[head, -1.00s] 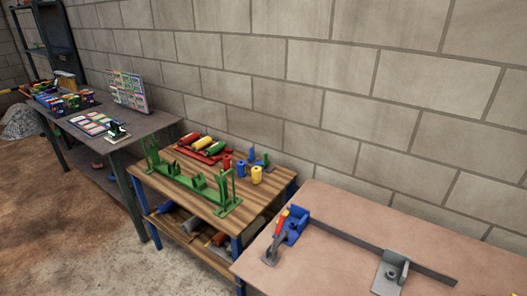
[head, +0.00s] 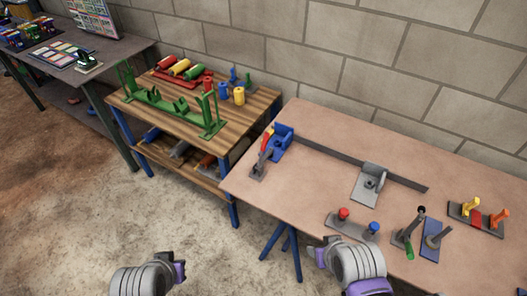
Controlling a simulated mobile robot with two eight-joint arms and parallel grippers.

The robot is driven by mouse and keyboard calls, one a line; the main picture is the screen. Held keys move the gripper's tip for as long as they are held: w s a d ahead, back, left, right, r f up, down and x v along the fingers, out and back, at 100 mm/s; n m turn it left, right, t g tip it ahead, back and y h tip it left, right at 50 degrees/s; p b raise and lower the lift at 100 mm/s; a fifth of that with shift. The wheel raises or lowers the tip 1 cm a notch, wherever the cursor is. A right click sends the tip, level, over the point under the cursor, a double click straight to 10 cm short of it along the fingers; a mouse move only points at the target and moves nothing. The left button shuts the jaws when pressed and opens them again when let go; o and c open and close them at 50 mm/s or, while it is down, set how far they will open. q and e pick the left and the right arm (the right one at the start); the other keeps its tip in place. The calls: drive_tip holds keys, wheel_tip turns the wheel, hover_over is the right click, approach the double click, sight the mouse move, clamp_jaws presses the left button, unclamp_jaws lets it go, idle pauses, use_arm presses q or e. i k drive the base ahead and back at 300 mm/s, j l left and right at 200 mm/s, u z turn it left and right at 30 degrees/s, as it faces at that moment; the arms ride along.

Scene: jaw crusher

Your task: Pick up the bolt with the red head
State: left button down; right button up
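A bolt with a red head (head: 343,213) stands upright in a small grey holder (head: 357,226) near the front edge of the tan table. A bolt with a blue head (head: 374,227) stands at the right end of the same holder. Only grey and purple parts of my two arms show at the bottom of the view, and no gripper fingers can be seen. My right arm part is just in front of the holder at the table's front edge. My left arm part is over the floor, left of the table.
On the tan table (head: 300,180) are a blue clamp (head: 284,137), a long dark bar (head: 330,155), a grey bracket (head: 370,184), a green-handled lever (head: 408,240) and a holder with yellow and orange pieces (head: 476,215). A wooden bench (head: 235,109) stands to the left. The table's middle left is clear.

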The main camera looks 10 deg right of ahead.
sight(344, 213)
drive_tip(key=z, duration=1.2)
drive_tip(key=k+l, duration=0.05)
drive_tip(key=l, duration=0.05)
